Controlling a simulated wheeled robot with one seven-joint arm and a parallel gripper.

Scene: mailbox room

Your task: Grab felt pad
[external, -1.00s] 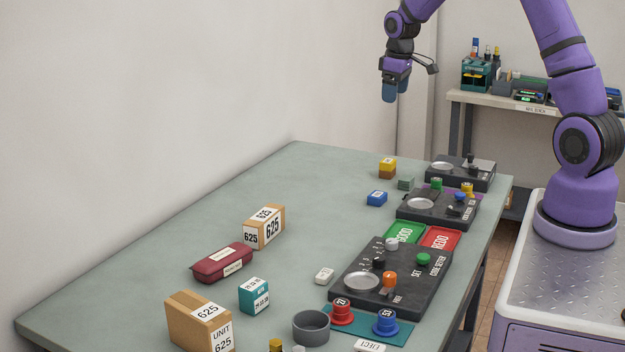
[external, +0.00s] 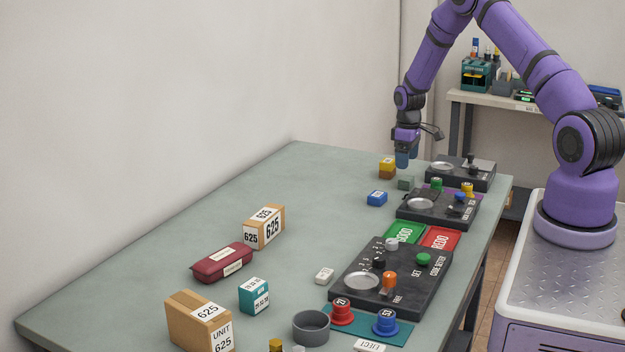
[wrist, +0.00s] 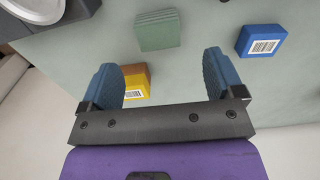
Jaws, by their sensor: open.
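The felt pad appears to be a small grey-green layered block (external: 406,183) at the far end of the table. It also shows in the wrist view at the top centre (wrist: 158,30). My gripper (external: 407,160) is above the table, a little above and behind the pad. In the wrist view my two blue fingers (wrist: 158,62) are wide apart with nothing between them at their tips. The pad lies ahead of the fingertips, roughly centred between them and apart from them.
A yellow-and-brown block pair (external: 387,168) stands close by, showing beside my left finger in the wrist view (wrist: 135,83). A blue block (external: 377,198) lies near the pad. Dark control panels (external: 438,208) line the table's right edge.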

